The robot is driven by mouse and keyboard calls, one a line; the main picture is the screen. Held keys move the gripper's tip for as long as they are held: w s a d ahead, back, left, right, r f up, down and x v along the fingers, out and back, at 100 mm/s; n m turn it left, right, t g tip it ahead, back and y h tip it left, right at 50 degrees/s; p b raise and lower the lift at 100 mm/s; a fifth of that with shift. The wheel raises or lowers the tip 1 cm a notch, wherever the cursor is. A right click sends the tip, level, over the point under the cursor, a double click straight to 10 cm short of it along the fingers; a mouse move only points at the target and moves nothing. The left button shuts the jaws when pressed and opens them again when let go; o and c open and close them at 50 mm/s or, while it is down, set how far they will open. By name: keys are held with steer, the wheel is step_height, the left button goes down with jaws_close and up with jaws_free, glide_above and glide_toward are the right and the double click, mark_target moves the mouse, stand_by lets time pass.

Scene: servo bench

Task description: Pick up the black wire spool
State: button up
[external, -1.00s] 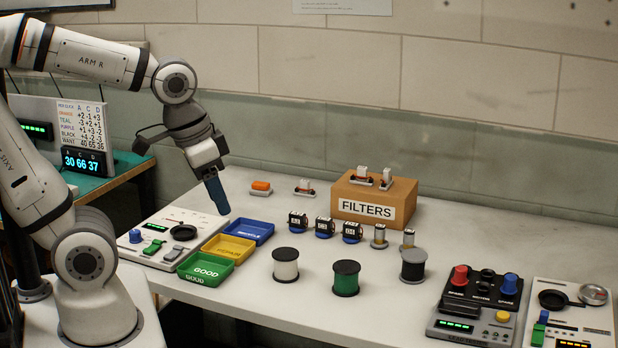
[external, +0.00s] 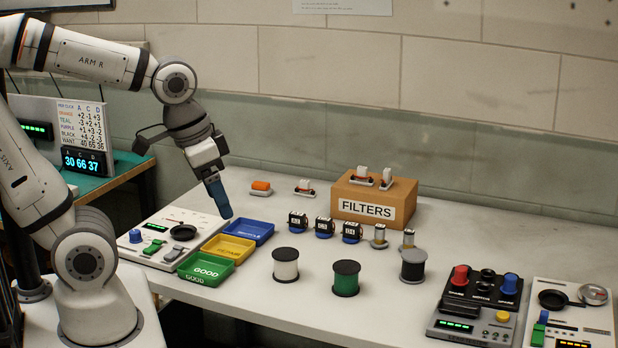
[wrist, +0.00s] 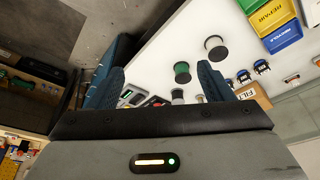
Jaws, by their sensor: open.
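The black wire spool (external: 412,264) stands upright on the white bench, with dark wire between grey flanges. It is the rightmost of three spools. In the wrist view a small grey-rimmed spool (wrist: 177,97), partly seen, lies beyond the fingers. My gripper (external: 222,208) points down above the bench at the left, near the blue tray and well away from the black spool. In the wrist view my gripper (wrist: 162,72) has its blue fingers wide apart with nothing held between them.
The green spool (external: 346,278) and white spool (external: 286,265) stand left of the black one. Small parts (external: 380,236) and a FILTERS box (external: 372,205) are behind it. A control box (external: 475,305) is at right. Blue, yellow and green trays (external: 206,268) lie at left.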

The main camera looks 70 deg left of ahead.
steer(key=w+b, duration=0.1)
steer(key=w, duration=1)
steer(key=n+t+b, duration=0.1)
steer(key=b, duration=0.1)
glide_above(412, 255)
steer(key=s, duration=0.2)
steer(key=shift+y, duration=0.3)
steer(key=f, duration=1.8)
steer(key=shift+d+f, duration=0.25)
steer(key=shift+f, duration=0.05)
steer(key=shift+p+x, duration=1.25)
steer(key=shift+x, duration=2.35)
steer(key=shift+a, duration=0.1)
steer(key=shift+r, duration=0.1)
steer(key=c, duration=0.9)
steer(key=shift+c, duration=0.5)
